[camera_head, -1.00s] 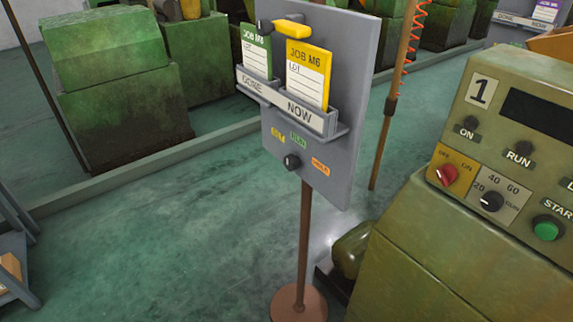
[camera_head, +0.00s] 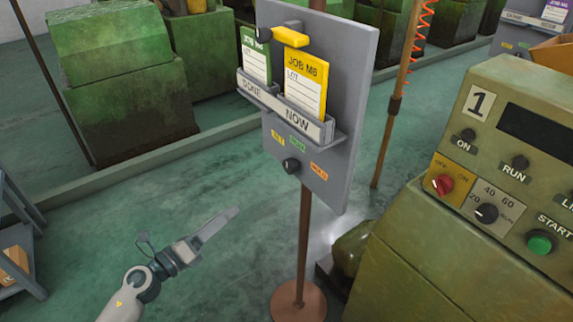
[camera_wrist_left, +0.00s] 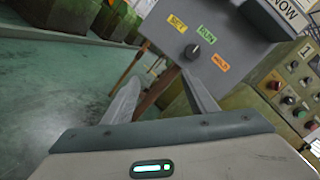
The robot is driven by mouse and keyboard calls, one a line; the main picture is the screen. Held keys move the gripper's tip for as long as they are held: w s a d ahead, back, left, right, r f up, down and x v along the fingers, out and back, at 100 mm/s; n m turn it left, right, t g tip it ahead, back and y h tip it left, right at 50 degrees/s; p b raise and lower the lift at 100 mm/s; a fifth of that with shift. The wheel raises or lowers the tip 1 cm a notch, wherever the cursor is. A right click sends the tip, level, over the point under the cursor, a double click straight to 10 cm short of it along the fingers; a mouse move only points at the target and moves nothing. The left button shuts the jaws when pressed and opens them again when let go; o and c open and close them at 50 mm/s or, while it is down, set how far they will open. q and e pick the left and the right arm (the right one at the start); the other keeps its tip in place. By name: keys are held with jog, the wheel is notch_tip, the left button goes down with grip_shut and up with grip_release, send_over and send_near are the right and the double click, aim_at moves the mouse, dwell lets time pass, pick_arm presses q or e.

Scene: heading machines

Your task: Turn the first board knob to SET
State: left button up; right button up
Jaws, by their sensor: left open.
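The first board (camera_head: 345,60) is a grey panel on a brown post. Its black knob (camera_head: 291,166) sits low on the panel, under the labels SET (camera_head: 278,138), RUN (camera_head: 297,145) and HOLD (camera_head: 319,171). In the left wrist view the knob (camera_wrist_left: 192,51) is straight ahead with SET, RUN and HOLD around it; which label it points at is hard to tell. My left gripper (camera_head: 232,214) is open and empty, below and left of the knob, clear of the board. Its two fingers (camera_wrist_left: 160,97) show spread in the left wrist view. My right gripper is not in view.
The board holds a green card (camera_head: 256,58) in DONE and a yellow card (camera_head: 305,85) in NOW, with a yellow handle above. Machine 1's panel (camera_head: 500,160) stands at the right. A shelf (camera_head: 22,240) is at the left edge. Floor left of the post is clear.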

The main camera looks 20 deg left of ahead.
pick_arm(q)
notch_tip(320, 180, up, 8)
jog(key=s+d+m+g+h, duration=0.1)
jog(key=d+m+g+h, duration=0.1)
jog(key=m, duration=0.7)
jog(key=shift+s+d+m, duration=0.2)
jog(key=shift+m, duration=0.2)
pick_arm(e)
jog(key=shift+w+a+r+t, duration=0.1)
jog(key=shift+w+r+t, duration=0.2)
pick_arm(q)
jog(key=shift+w+r+p, duration=0.1)
jog(key=shift+r+p, duration=0.05)
jog(key=shift+p, duration=0.15)
jog(key=p, duration=0.2)
send_near(287, 168)
jog(key=p+x, duration=0.2)
jog(key=x, duration=0.7)
jog(key=shift+p, duration=0.3)
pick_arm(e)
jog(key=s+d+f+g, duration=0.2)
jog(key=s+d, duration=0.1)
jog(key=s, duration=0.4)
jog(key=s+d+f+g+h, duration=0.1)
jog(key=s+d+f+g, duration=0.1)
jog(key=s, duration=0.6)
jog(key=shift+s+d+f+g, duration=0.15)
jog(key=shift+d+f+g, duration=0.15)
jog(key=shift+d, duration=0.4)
